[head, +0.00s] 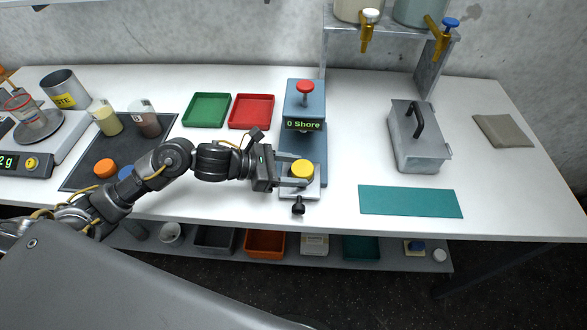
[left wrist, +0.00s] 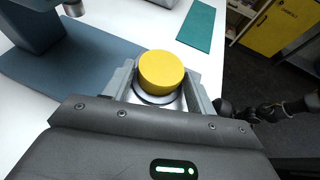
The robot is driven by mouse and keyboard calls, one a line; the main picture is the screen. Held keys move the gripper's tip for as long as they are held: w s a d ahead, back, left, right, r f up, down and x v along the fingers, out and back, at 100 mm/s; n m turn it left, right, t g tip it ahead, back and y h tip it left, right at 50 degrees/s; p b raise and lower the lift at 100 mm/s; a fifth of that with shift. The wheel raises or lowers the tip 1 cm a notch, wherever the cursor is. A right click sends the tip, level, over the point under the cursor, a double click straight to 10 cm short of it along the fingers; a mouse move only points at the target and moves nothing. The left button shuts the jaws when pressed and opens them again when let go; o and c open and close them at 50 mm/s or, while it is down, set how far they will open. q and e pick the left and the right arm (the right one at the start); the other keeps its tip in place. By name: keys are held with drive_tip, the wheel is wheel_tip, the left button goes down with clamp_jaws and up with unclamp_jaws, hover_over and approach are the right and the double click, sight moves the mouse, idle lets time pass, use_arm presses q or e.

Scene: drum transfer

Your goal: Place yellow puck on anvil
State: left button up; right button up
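The yellow puck (head: 302,169) sits on the round metal anvil (left wrist: 150,98) at the front of the blue-grey Shore tester (head: 305,105). In the left wrist view the puck (left wrist: 161,71) looks flat and roughly centred on the anvil, which shows as a rim below it. My left gripper (head: 291,169) reaches in from the left, with one finger on each side of the puck. Narrow gaps seem to show between the fingers and the puck, so it looks open around it. My right gripper does not show clearly in either view.
A black knob (head: 298,206) projects at the tester's front. Green (head: 207,110) and red (head: 251,111) trays lie behind left. Orange (head: 105,168) and blue (head: 127,173) pucks lie on the dark mat (head: 80,176). A teal mat (head: 410,201) and metal box (head: 418,140) are at the right.

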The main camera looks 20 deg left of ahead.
use_arm(q)
drive_tip(key=shift+o, duration=1.2)
drive_tip(key=shift+a+r+p, duration=0.1)
drive_tip(key=shift+r+p, duration=0.2)
drive_tip(key=shift+p, duration=0.05)
drive_tip(key=b+v, duration=0.4)
drive_tip(key=v, duration=0.7)
drive_tip(key=shift+s+a, duration=0.3)
drive_tip(key=shift+s, duration=0.05)
drive_tip(key=shift+r, duration=0.15)
